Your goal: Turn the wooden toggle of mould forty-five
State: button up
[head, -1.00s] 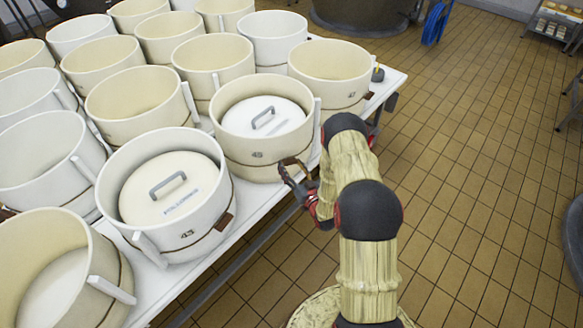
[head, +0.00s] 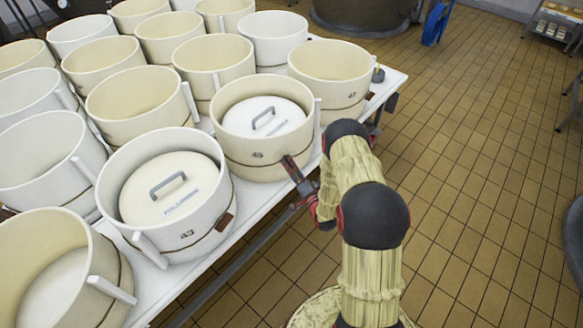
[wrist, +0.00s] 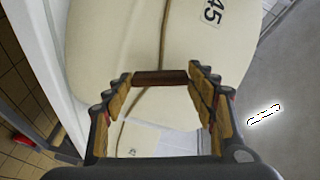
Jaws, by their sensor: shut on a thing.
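Mould forty-five (head: 262,172) is a cream round tub with a white handled lid inside, at the table's near edge in the head view. In the wrist view its wall (wrist: 110,40) fills the upper part, with the printed 45 at the top. Its dark brown wooden toggle (wrist: 160,77) lies across between my fingertips, with a thin cord running away above it. My gripper (wrist: 161,80) is shut on the toggle, one finger at each end.
Mould 43 (head: 165,240), also lidded, stands just left along the white table (head: 250,208). Mould 47 (head: 325,75) stands behind on the right. Several other tubs crowd the table.

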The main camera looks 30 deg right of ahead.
jog(key=shift+m, duration=2.3)
jog(key=o, duration=1.2)
jog(key=shift+c, duration=0.2)
jog(key=s, duration=1.2)
jog(key=shift+a, duration=0.2)
